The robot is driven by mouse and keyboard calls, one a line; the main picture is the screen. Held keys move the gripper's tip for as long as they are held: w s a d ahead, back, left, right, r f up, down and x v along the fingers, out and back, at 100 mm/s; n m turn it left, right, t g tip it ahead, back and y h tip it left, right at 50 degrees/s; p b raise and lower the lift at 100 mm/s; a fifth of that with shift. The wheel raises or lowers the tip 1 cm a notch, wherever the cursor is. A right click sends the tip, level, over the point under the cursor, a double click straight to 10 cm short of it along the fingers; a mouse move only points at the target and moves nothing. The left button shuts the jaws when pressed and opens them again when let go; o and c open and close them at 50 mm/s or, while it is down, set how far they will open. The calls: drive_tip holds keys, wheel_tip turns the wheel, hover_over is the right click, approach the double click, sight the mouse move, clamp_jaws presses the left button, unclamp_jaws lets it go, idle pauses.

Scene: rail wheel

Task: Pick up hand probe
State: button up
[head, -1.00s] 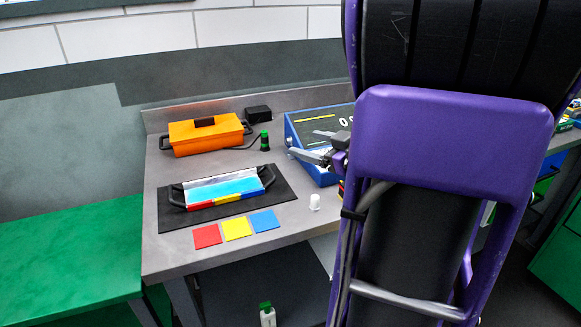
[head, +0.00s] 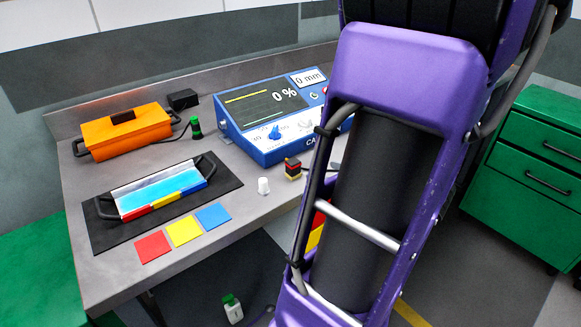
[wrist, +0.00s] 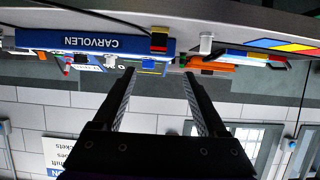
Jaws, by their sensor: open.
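A small black, red and yellow block (head: 293,168), probably the hand probe, stands on the grey bench in front of the blue instrument. In the upside-down wrist view this block (wrist: 159,40) shows against the instrument's front. My gripper (wrist: 158,72) is open and empty, its two dark fingers spread apart below the block in that picture. The gap to the block is hard to judge. In the head view my gripper is hidden behind my purple arm.
The blue instrument (head: 262,138) stands behind the block. A white cylinder (head: 263,186) stands just left of it, and a green-and-black cylinder (head: 196,128) farther back. An orange case (head: 125,134), a handled tray (head: 158,205) and coloured squares (head: 184,231) are further left.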

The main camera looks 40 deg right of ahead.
sight(287, 162)
drive_tip(key=b+x, duration=0.3)
drive_tip(key=x, duration=0.8)
drive_tip(key=shift+f, duration=0.1)
drive_tip(key=b+x, duration=0.1)
drive_tip(key=x, duration=0.4)
drive_tip(key=shift+w+d, duration=0.15)
drive_tip(key=shift+d, duration=0.1)
drive_tip(key=shift+w+f+b, duration=0.1)
drive_tip(key=shift+w+b, duration=0.2)
drive_tip(key=shift+w, duration=0.1)
clamp_jaws()
